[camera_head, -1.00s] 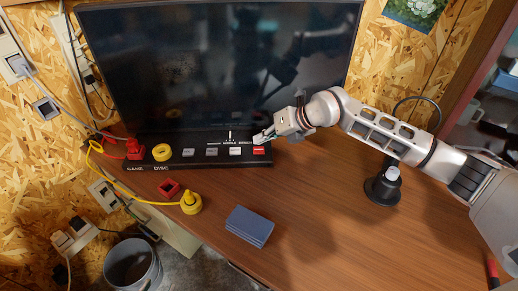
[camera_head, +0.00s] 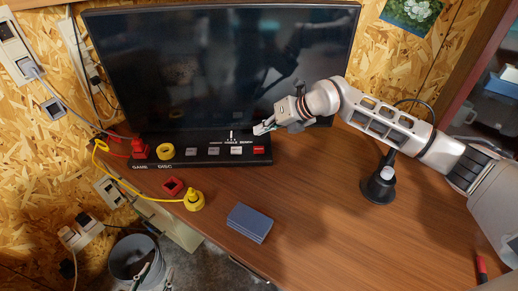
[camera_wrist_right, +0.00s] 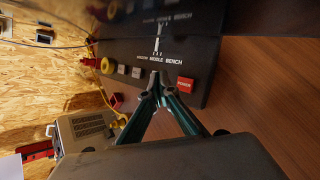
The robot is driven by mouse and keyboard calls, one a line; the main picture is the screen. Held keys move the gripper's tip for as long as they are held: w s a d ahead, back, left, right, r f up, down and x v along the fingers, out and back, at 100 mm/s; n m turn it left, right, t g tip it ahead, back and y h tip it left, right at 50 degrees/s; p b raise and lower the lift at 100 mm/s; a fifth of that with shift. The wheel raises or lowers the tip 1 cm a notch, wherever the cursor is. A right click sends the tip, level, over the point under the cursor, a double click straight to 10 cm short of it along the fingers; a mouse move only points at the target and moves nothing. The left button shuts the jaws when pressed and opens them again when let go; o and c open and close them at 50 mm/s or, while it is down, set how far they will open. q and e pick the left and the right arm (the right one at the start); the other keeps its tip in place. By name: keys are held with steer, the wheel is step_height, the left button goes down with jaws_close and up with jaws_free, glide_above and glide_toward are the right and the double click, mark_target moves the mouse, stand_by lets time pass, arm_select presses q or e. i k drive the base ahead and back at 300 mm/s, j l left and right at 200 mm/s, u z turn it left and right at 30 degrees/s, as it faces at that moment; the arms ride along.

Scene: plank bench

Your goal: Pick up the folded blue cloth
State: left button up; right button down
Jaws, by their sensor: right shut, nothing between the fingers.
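The folded blue cloth (camera_head: 250,222) lies flat on the wooden bench near its front edge, as a small layered stack. My right gripper (camera_head: 262,128) is shut and empty over the right end of the black button panel, behind the cloth and apart from it. In the right wrist view its fingertips (camera_wrist_right: 160,80) meet just in front of the panel. The cloth does not clearly show there. My left gripper (camera_head: 148,274) shows small and low at the bottom left, in front of the bucket and below the bench edge; its finger opening is unclear.
A black panel (camera_head: 205,163) with several buttons stands before a large dark screen (camera_head: 220,65). A yellow plug (camera_head: 194,201) and a red square piece (camera_head: 173,186) sit left of the cloth. A black stand (camera_head: 378,187) is at right.

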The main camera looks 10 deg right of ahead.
mark_target(254, 225)
steer(key=k+j, duration=0.15)
steer(key=k, duration=0.35)
steer(key=k+j, duration=0.15)
steer(key=k, duration=0.35)
